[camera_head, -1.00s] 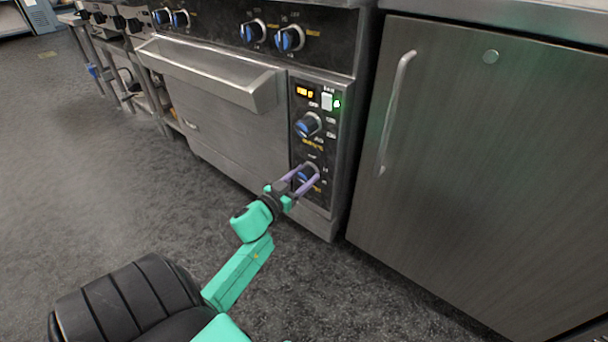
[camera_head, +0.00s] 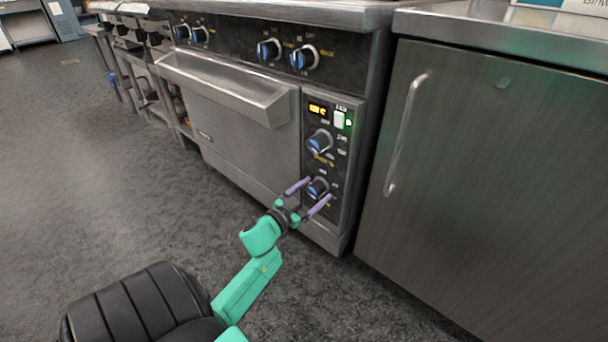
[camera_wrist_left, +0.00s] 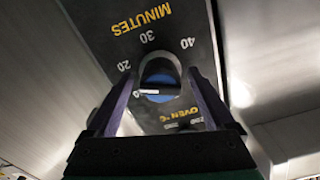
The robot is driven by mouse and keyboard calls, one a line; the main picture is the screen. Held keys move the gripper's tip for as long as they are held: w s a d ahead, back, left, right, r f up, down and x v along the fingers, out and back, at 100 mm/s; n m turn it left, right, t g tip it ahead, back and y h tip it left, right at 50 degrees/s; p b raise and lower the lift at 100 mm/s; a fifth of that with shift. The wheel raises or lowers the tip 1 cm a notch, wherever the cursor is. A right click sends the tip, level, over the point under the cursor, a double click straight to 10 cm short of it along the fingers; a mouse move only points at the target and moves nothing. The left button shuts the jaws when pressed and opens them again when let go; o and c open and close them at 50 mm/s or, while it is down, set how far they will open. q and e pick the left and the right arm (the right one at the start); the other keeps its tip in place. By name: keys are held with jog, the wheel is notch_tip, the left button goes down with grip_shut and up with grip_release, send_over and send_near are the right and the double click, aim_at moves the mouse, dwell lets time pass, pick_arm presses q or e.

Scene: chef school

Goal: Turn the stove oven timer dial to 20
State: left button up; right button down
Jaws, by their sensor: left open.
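The oven timer dial (camera_head: 317,187) is the lower blue-and-black knob on the oven's control panel (camera_head: 344,165). In the left wrist view the dial (camera_wrist_left: 160,77) shows a blue face with a white pointer line aimed left, a little below the 20 mark. The marks 20, 30 and 40 and the word MINUTES show around and above it. My left gripper (camera_head: 319,190) is open, one purple finger on each side of the dial. In the left wrist view the gripper (camera_wrist_left: 165,78) straddles it; I cannot tell whether the fingers touch it. My right gripper is not in view.
Another blue knob (camera_head: 320,141), a lit display (camera_head: 317,110) and a white switch (camera_head: 339,119) sit above the timer dial. The oven door handle (camera_head: 238,93) juts out at the left. A metal cabinet (camera_head: 470,180) stands right. The floor (camera_head: 110,200) at left is clear.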

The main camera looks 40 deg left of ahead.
pick_arm(q)
jog(key=s+p, duration=0.4)
jog(key=s, duration=1)
jog(key=shift+s+d, duration=0.15)
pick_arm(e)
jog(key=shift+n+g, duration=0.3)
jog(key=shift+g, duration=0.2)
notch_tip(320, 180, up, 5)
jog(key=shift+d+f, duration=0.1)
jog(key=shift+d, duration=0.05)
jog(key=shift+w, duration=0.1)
